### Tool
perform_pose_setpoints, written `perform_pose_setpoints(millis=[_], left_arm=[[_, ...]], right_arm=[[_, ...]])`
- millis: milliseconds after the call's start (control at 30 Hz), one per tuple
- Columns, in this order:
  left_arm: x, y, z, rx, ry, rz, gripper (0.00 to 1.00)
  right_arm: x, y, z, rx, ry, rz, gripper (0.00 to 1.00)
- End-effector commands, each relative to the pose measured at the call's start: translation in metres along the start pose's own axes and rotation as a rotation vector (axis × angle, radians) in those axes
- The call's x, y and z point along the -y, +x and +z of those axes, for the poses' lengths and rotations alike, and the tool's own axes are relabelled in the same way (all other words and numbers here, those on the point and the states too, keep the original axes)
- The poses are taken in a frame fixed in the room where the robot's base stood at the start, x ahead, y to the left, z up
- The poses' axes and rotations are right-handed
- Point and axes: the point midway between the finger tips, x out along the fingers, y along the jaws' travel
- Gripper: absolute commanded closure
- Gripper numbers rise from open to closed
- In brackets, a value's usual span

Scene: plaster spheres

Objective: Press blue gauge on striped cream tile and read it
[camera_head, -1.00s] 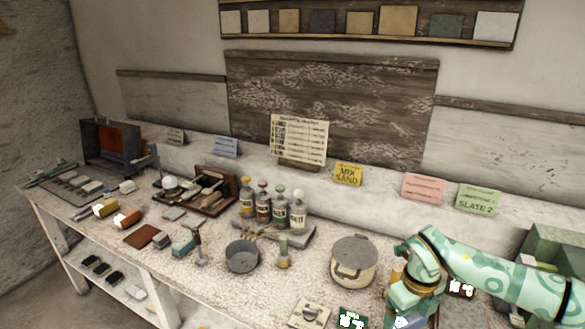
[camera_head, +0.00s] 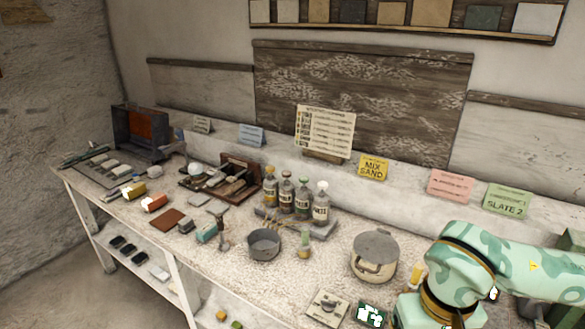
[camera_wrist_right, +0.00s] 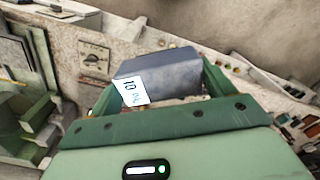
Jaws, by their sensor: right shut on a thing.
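My right gripper (camera_wrist_right: 160,84) is shut on a blue-grey block (camera_wrist_right: 168,66) with a white label reading "10" and smaller blue marks; this looks like the blue gauge. The block sits between the green fingers, above the bench. A cream tile (camera_head: 327,306) with a small dark mark lies at the bench's front, left of a dark green tile with white patches (camera_head: 371,314). A similar pale tile (camera_wrist_right: 94,58) shows beyond the left finger in the right wrist view. I cannot make out stripes on it. The left gripper is out of view.
A lidded pot (camera_head: 375,256), a grey bowl (camera_head: 264,245) and several labelled bottles (camera_head: 303,202) stand on the bench. My right arm covers the right end. A card reads "MIX SAND" (camera_head: 373,168).

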Motion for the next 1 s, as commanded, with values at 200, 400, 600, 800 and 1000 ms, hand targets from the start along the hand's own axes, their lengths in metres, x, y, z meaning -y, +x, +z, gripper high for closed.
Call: perform_pose_setpoints(millis=[200,400,600,800,1000], left_arm=[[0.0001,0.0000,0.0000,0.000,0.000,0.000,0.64],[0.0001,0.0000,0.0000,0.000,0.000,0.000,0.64],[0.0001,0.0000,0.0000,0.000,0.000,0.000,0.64],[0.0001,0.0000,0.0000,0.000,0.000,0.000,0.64],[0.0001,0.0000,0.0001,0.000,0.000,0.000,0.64]], right_arm=[[-0.0028,-0.0143,-0.0089,0.001,-0.001,0.000,0.37],[-0.0028,-0.0146,-0.0094,0.001,0.001,0.000,0.37],[-0.0028,-0.0145,-0.0096,0.001,0.002,-0.001,0.37],[-0.0027,-0.0144,-0.0096,0.001,0.002,-0.001,0.37],[-0.0027,-0.0144,-0.0096,0.001,0.003,-0.001,0.37]])
